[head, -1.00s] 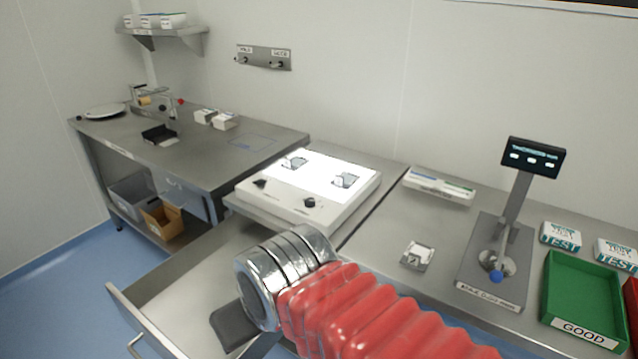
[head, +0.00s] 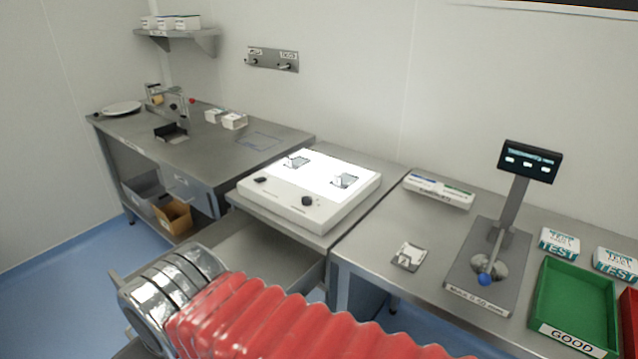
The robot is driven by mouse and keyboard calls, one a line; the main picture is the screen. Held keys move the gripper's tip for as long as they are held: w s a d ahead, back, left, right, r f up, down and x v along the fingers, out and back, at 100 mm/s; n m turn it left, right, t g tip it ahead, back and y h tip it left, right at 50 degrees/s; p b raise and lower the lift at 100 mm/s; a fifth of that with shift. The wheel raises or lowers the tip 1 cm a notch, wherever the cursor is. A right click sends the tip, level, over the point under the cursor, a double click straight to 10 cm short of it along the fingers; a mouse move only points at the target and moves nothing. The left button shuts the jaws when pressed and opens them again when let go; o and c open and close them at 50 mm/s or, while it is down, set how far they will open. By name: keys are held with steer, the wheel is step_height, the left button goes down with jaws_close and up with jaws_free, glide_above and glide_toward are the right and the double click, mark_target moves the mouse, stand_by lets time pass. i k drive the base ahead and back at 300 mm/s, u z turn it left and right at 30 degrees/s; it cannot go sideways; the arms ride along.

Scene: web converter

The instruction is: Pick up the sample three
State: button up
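Two small dark-edged samples lie on the lit white panel of the light box (head: 270,205), a left sample (head: 297,162) and a right sample (head: 345,181). My arm, with silver rings and a red bellows, crosses the lower part of the head view. My gripper's fingers are out of sight.
An open drawer (head: 270,248) sticks out below the light box, partly hidden by my arm. A gauge with a display (head: 529,161) stands on the right bench, beside a green GOOD tray (head: 575,300) and white TEST boxes (head: 558,243). A marker tray (head: 440,190) lies behind.

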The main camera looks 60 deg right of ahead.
mark_target(344, 181)
steer(key=u, duration=1.15)
steer(key=k, duration=1.5)
steer(key=z, duration=1.4)
steer(key=i, duration=0.25)
steer(key=u, duration=0.05)
